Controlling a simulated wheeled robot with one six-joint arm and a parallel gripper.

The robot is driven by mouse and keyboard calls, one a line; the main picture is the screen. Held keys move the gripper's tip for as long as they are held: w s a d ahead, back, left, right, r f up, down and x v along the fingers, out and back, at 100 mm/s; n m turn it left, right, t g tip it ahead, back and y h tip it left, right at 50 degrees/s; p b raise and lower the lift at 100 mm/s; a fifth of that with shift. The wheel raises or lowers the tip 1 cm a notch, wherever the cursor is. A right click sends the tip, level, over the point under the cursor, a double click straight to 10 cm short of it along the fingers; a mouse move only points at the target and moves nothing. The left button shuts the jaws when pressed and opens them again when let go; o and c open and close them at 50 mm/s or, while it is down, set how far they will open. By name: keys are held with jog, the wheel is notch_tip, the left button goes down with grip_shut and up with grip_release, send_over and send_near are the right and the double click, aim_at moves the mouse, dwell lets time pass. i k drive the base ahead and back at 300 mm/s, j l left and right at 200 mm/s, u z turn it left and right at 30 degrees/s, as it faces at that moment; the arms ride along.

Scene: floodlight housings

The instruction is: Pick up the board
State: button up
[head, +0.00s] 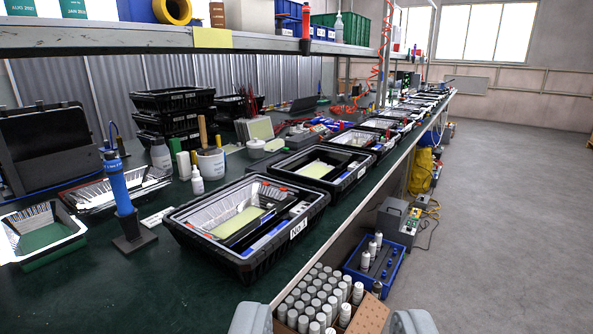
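A yellow-green board (237,222) lies inside the nearest black tray (262,262), marked "No 1", on the dark green workbench. A similar yellow-green board (316,169) lies in the second black tray (352,182) behind it. I cannot tell which board is meant. My gripper (332,320) shows only as two grey fingertips at the bottom edge. They are wide apart with nothing held between them. The gripper is in front of and to the right of the nearest tray, apart from both boards.
A blue upright tool (119,187) on a stand is left of the nearest tray. Several trays run along the bench. An overhead shelf (150,38) spans the back. A carton of white bottles (318,300) and a blue crate (384,262) are below the bench edge. The right floor is clear.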

aim_at(316, 169)
jog(key=u, duration=0.3)
jog(key=i+l+u, duration=0.15)
jog(key=u, duration=0.2)
jog(key=i+l+u, duration=0.15)
jog(key=l+u, duration=0.15)
jog(key=i+l+u, duration=0.15)
jog(key=l, duration=0.4)
jog(key=i+l+u, duration=0.1)
jog(key=l, duration=0.4)
jog(key=i+l+u, duration=0.15)
jog(key=l, duration=0.4)
jog(key=l+u, duration=0.15)
jog(key=l, duration=0.4)
jog(key=i+l, duration=0.1)
jog(key=l, duration=0.55)
jog(key=i+l, duration=0.1)
jog(key=l, duration=1.15)
jog(key=i, duration=0.05)
